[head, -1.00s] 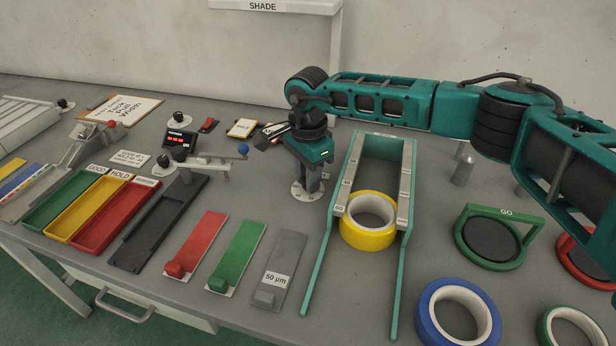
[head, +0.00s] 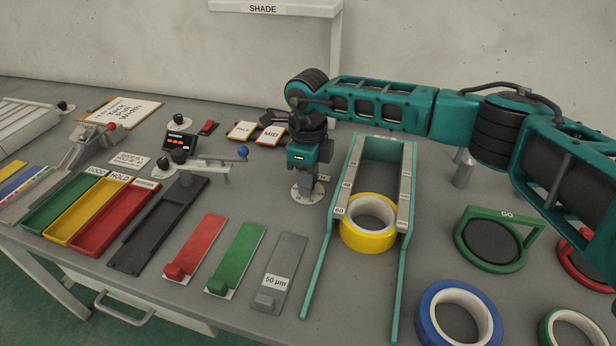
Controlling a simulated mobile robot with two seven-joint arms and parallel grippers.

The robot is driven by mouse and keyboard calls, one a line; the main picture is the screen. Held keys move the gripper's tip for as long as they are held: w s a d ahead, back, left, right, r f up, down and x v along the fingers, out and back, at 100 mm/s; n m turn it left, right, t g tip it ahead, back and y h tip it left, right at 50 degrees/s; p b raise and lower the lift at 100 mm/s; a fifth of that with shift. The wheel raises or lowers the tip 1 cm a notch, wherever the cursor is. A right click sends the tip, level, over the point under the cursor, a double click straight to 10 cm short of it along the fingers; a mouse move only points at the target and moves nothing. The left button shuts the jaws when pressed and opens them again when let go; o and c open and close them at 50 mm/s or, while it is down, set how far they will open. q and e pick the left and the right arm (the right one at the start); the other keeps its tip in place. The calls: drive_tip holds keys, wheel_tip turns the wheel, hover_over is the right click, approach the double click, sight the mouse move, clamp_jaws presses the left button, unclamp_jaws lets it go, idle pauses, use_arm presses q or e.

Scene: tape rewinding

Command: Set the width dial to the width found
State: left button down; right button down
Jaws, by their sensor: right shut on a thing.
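The width dial (head: 300,191) is a pale round plate with small marks, left of the tapered gauge. My right gripper (head: 308,178) points straight down over it and is shut on the dial's knob, which is mostly hidden by the jaws. I cannot read the dial's setting. The teal-sided width gauge (head: 399,205) has two grey rails with number labels, 60 at the near left end. A yellow tape roll (head: 368,239) sits between the rails near the 60 label. My left gripper is not in view.
A PALE card (head: 242,130) and a MID card (head: 270,135) lie behind the dial. A black unit with a red display (head: 180,142) stands further left. Green GO ring (head: 508,213) and a blue tape roll (head: 435,314) are at the right.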

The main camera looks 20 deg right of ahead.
drive_tip(key=m, duration=0.3)
drive_tip(key=shift+m, duration=0.4)
drive_tip(key=m+p, duration=0.1)
drive_tip(key=m, duration=0.2)
drive_tip(key=shift+m, duration=0.3)
drive_tip(key=m+p, duration=0.1)
drive_tip(key=m, duration=0.4)
drive_tip(key=shift+m, duration=0.4)
drive_tip(key=shift+p, duration=0.3)
drive_tip(key=c, duration=0.9)
unclamp_jaws()
drive_tip(key=shift+r, duration=0.1)
wheel_tip(320, 180, up, 13)
